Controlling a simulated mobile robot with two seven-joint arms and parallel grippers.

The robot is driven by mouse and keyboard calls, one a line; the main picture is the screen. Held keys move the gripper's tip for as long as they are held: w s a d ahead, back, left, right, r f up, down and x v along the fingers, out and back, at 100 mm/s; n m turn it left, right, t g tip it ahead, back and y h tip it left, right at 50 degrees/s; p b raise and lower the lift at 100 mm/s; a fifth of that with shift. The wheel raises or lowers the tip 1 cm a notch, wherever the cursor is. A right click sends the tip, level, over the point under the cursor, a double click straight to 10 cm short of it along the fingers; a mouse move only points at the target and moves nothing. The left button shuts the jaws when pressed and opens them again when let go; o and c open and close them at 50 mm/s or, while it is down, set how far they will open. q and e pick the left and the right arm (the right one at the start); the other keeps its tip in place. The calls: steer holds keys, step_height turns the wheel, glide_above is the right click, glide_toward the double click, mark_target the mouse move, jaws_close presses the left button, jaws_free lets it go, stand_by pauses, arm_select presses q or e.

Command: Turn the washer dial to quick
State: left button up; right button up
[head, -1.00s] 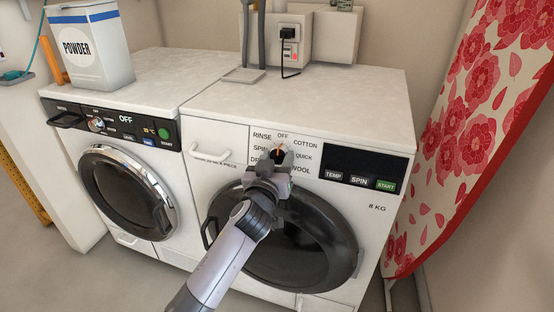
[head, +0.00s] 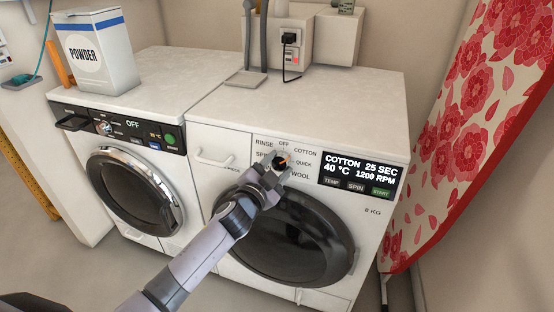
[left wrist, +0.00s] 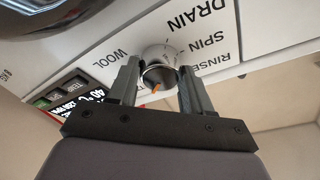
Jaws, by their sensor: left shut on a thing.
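The right-hand washer (head: 226,146) has a round dial (head: 281,159) with an orange pointer mark, ringed by labels RINSE, OFF, COTTON, QUICK (head: 304,163), WOOL and others. Its display (head: 361,172) is lit and reads COTTON, 25 SEC, 40 °C, 1200 RPM. My left gripper (head: 275,171) is at the dial, shut on it from the front and lower left. In the left wrist view the silver dial (left wrist: 157,66) sits between the two fingers, its orange mark facing the gripper. The gripper covers some lower-left labels in the head view.
A second washer (head: 128,190) with a black panel stands at the left, with a powder box (head: 96,52) on top. A floral ironing board (head: 475,135) leans at the right. A wall socket with a plug (head: 291,45) is behind.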

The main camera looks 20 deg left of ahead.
arm_select(q)
steer(key=shift+a+r+m+h+p, duration=0.1)
steer(key=shift+r+m+h+p, duration=0.2)
steer(key=shift+m+p, duration=0.6)
steer(key=shift+m+g+p, duration=0.4)
steer(key=shift+m+p, duration=0.15)
steer(key=shift+m, duration=0.65)
steer(key=m+p, duration=0.2)
steer(key=m, duration=0.1)
steer(key=shift+w+m+g+h, duration=0.1)
steer(key=shift+m+g+h, duration=0.2)
steer(key=shift+g+h, duration=0.1)
steer(key=shift+m+p, duration=0.3)
steer(key=shift+p, duration=0.05)
steer(key=shift+f, duration=0.1)
steer(key=o, duration=1)
steer(key=shift+o, duration=0.2)
